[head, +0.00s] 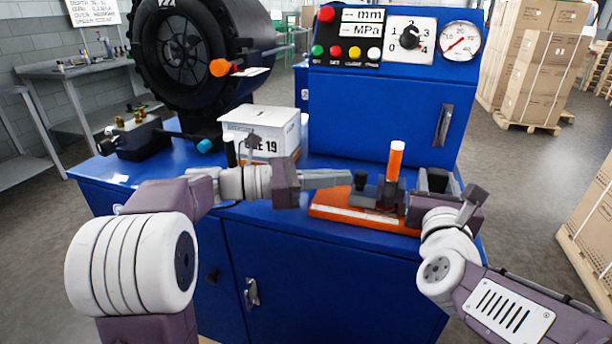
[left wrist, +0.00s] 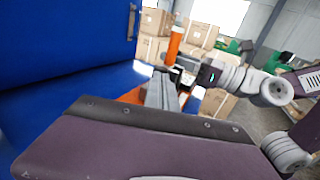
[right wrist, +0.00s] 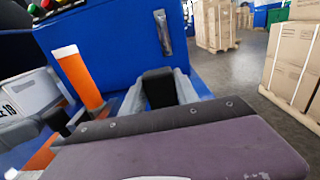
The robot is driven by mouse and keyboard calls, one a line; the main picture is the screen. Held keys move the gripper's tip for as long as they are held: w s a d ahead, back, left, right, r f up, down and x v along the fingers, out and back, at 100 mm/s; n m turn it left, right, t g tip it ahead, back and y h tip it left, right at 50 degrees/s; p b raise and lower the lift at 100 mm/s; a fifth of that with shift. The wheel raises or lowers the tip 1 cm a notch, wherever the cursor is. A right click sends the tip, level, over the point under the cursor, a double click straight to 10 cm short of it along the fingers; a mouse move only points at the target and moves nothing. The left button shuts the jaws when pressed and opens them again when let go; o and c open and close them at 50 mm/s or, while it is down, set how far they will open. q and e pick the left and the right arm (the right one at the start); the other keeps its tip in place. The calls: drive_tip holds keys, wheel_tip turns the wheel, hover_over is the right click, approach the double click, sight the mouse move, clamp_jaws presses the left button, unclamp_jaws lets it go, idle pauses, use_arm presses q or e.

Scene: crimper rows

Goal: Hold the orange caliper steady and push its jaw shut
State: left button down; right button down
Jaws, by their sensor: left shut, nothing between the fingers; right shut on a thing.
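The orange caliper (head: 345,214) lies on the blue bench top, with a pale scale strip along its front and an orange post (head: 396,160) standing up from it. A dark jaw block (head: 360,181) sits left of the post. My left gripper (head: 346,178) is shut and empty, its tips at the left side of that block; I cannot tell whether they touch. In the left wrist view its fingers (left wrist: 161,92) point toward the post (left wrist: 174,45). My right gripper is shut on a black part of the caliper (right wrist: 158,88) at its right end, its grey fingers on either side.
A white box (head: 262,125) stands behind my left arm, beside a large black wheel-like machine (head: 205,60). A blue control panel (head: 385,110) rises behind the caliper. The bench's front edge runs close in front of it.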

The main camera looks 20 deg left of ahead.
use_arm(q)
drive_tip(key=v, duration=1.3)
drive_tip(key=shift+a, duration=0.1)
idle(1.3)
use_arm(e)
drive_tip(key=c, duration=0.8)
unclamp_jaws()
drive_tip(key=shift+c, duration=0.2)
wheel_tip(320, 180, up, 10)
drive_tip(key=shift+r, duration=0.1)
use_arm(q)
drive_tip(key=shift+s+f, duration=0.1)
